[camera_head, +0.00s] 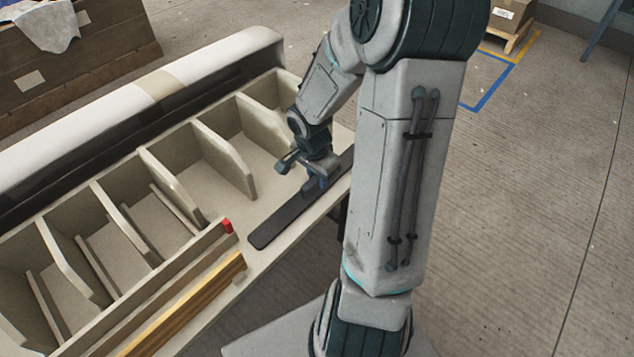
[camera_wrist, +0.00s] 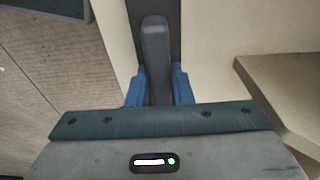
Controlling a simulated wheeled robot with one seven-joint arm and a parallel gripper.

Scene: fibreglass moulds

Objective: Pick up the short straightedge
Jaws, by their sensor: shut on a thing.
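The short straightedge (camera_head: 283,219) is a dark, flat bar with a raised grip along it. In the head view it lies along the front edge of the pale mould bench, at the right end. My gripper (camera_head: 318,179) is over its middle, pointing down. In the wrist view the blue fingers (camera_wrist: 158,88) stand on both sides of the dark raised grip (camera_wrist: 155,50) and are shut on it. The straightedge looks to be at bench level; I cannot tell whether it touches. My arm hides part of its far end.
The pale bench has several upright dividers (camera_head: 224,157) behind the straightedge. A long yellow bar (camera_head: 190,302) and a rail with a red end (camera_head: 227,226) lie to the left. A white roll (camera_head: 100,122) runs along the back. The floor at right is mostly clear.

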